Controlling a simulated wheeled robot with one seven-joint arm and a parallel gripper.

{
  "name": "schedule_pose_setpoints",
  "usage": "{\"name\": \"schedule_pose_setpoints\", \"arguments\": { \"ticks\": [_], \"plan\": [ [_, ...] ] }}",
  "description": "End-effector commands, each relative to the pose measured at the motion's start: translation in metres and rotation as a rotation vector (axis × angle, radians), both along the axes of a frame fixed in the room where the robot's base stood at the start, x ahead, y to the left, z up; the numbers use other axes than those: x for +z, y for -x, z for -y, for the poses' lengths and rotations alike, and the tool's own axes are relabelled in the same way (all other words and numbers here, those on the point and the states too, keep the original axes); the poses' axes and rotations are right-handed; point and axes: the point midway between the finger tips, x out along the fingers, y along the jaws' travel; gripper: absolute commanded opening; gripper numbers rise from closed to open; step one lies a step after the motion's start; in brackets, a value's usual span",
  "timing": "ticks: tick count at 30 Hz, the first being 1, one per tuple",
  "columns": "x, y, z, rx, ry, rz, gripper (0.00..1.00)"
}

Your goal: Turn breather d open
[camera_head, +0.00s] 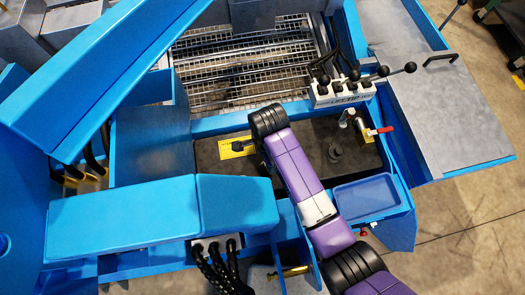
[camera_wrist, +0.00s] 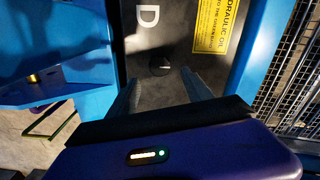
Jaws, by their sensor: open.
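A small dark round knob, taken as breather d (camera_wrist: 160,65), sits on a dark grey panel just below a large white letter D (camera_wrist: 147,16) in the wrist view. My gripper (camera_wrist: 160,80) is open over the panel. Its two grey fingers reach forward on the left and right of the knob, with a gap to it on both sides. I cannot tell how far the fingertips are above the panel. Whether the knob is turned open or shut cannot be read. In the head view my purple arm hides that part of the panel.
A yellow hydraulic oil label (camera_wrist: 215,25) lies right of the D. In the head view, a dark cap (camera_head: 335,153), a red-handled valve (camera_head: 378,131) and a white lever block (camera_head: 341,93) stand right of my arm. A blue tray (camera_head: 366,197) is nearer.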

Motion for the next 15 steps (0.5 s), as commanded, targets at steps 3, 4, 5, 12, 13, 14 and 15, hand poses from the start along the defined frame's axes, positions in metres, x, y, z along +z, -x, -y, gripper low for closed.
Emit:
{"name": "schedule_pose_setpoints", "arguments": {
  "ticks": [3,4,5,12,13,14,15],
  "plan": [
    [-0.021,0.001,0.000,0.001,0.002,-0.003,0.59],
    [-0.026,0.001,0.000,0.001,0.001,-0.002,0.59],
    [-0.030,0.001,0.000,0.001,0.002,-0.003,0.59],
    [-0.054,0.000,0.000,0.001,0.001,-0.001,0.59],
    [-0.055,0.000,0.000,0.001,0.000,0.000,0.59],
    [-0.056,0.000,0.000,0.001,0.000,0.000,0.59],
    [-0.057,0.000,0.000,0.001,0.000,0.000,0.59]
  ]
}}
